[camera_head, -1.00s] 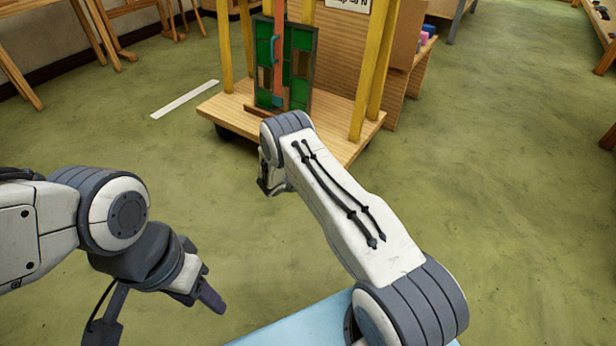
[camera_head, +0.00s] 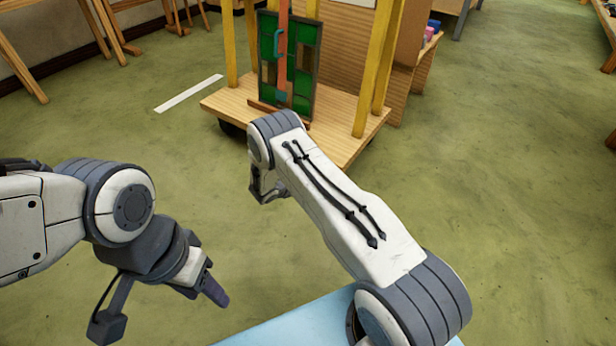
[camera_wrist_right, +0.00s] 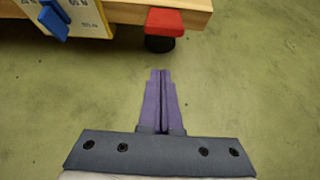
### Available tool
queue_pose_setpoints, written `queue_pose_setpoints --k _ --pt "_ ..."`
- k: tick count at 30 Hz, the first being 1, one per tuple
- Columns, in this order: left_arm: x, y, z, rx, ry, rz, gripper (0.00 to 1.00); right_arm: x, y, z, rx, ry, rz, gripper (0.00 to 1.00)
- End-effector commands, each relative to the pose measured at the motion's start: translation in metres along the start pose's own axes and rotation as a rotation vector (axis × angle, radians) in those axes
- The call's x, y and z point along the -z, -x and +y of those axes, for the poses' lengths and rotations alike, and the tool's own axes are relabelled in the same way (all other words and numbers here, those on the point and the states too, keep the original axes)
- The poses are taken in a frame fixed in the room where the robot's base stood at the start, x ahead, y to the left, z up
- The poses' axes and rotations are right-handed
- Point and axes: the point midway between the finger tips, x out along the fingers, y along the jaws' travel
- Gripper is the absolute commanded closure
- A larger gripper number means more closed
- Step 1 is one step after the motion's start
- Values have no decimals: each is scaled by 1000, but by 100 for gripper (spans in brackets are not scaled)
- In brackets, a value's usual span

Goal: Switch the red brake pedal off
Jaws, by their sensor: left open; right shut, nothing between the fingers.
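The red brake pedal (camera_wrist_right: 178,22) shows in the right wrist view, at the top centre, at the edge of a wooden platform above a black part. My right gripper (camera_wrist_right: 161,72) is shut and empty, its purple fingers pointing toward the pedal with a gap of floor in between in the picture. In the head view the pedal cannot be made out, and my right arm covers part of the cart (camera_head: 222,104). My left gripper (camera_head: 215,290) is open and empty at the lower left, over the floor, well away from the cart.
A green leaded panel (camera_head: 303,65) stands on the cart between yellow posts (camera_head: 367,70). In the right wrist view a blue clip-like part (camera_wrist_right: 54,18) and a marked board (camera_wrist_right: 88,20) sit left of the pedal. A white strip (camera_head: 188,93) lies on the open green floor.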

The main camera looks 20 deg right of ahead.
Motion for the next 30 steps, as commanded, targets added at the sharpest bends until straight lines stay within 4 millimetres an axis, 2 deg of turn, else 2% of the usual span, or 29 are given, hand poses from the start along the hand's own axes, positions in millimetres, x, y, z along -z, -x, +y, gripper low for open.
queue_pose_setpoints --k 1,3,10,30 --pt "1 12 1 0 0 -1 50 -5 14 0 -1 4 1 100" --pt "1 18 1 0 0 -1 50 -6 27 0 -1 3 2 100" --pt "2 32 2 0 0 -1 50 -5 55 -1 1 2 1 100" --pt "1 33 2 0 0 -1 50 -5 62 0 2 -3 2 100"
